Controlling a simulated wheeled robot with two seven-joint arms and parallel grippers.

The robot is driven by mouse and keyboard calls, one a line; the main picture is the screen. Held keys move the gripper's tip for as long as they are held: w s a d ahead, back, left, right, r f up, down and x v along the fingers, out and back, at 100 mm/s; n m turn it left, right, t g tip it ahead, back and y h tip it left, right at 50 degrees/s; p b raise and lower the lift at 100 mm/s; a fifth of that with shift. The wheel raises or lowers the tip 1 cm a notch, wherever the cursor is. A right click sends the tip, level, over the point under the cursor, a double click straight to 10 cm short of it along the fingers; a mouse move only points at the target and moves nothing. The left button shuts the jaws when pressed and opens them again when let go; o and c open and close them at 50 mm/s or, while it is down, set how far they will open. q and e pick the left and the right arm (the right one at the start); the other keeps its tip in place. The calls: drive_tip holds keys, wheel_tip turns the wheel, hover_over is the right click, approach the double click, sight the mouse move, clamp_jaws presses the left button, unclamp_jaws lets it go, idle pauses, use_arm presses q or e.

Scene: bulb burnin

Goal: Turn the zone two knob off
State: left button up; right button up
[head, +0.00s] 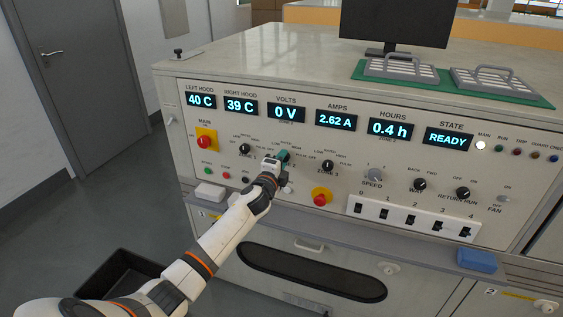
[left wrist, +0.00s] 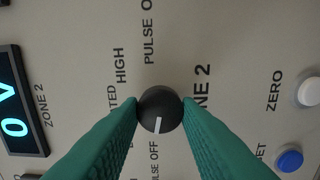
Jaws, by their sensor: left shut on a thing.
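The zone two knob (left wrist: 160,108) is round and black with a white pointer mark. In the left wrist view it sits between the two green fingers of my left gripper (left wrist: 160,112), which is shut on it. The pointer faces the bottom of that picture, toward a label ending in "OFF" (left wrist: 154,160). In the head view my left gripper (head: 282,156) reaches the panel between the zone 1 knob (head: 244,150) and the zone 3 knob (head: 328,165), and covers the zone two knob there. My right gripper is out of view.
The volts display (head: 286,112) reads 0 V and the state display (head: 447,137) reads READY. Red buttons (head: 320,199), a speed knob (head: 375,175) and a row of switches (head: 411,219) are nearby. A ledge with a blue block (head: 477,260) runs below.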

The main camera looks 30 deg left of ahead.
use_arm(q)
drive_tip(key=shift+n, duration=0.3)
drive_tip(key=o, duration=1)
drive_tip(key=shift+s, duration=0.1)
drive_tip(key=v, duration=1.1)
drive_tip(key=shift+s+d, duration=0.2)
drive_tip(key=shift+s, duration=0.2)
